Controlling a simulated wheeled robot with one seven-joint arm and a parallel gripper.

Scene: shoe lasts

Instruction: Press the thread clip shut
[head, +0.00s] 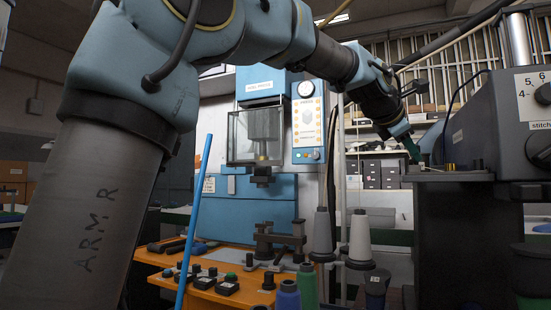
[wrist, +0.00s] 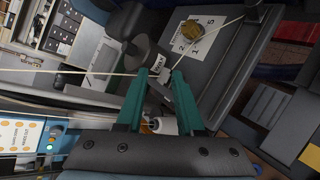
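My gripper (wrist: 160,72) has two teal fingers with a clear gap between their tips. In the wrist view, a small grey labelled piece (wrist: 157,69), apparently the thread clip, lies at and between the fingertips. A pale thread (wrist: 70,72) runs to it from the left, and a thread leaves it toward the upper right. I cannot tell whether the fingers touch the clip or how far its jaws are apart. In the head view, my gripper (head: 413,150) points down beside the grey machine (head: 470,125), close to its flat arm; the clip is too small to make out there.
A dark round part (wrist: 147,53) sits right beside the fingertips. A numbered dial plate (wrist: 207,27) is beyond. In the head view, thread cones (head: 360,240) stand below, and a blue press (head: 265,130) stands behind an orange bench (head: 235,292). A blue rod (head: 195,220) rises in front.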

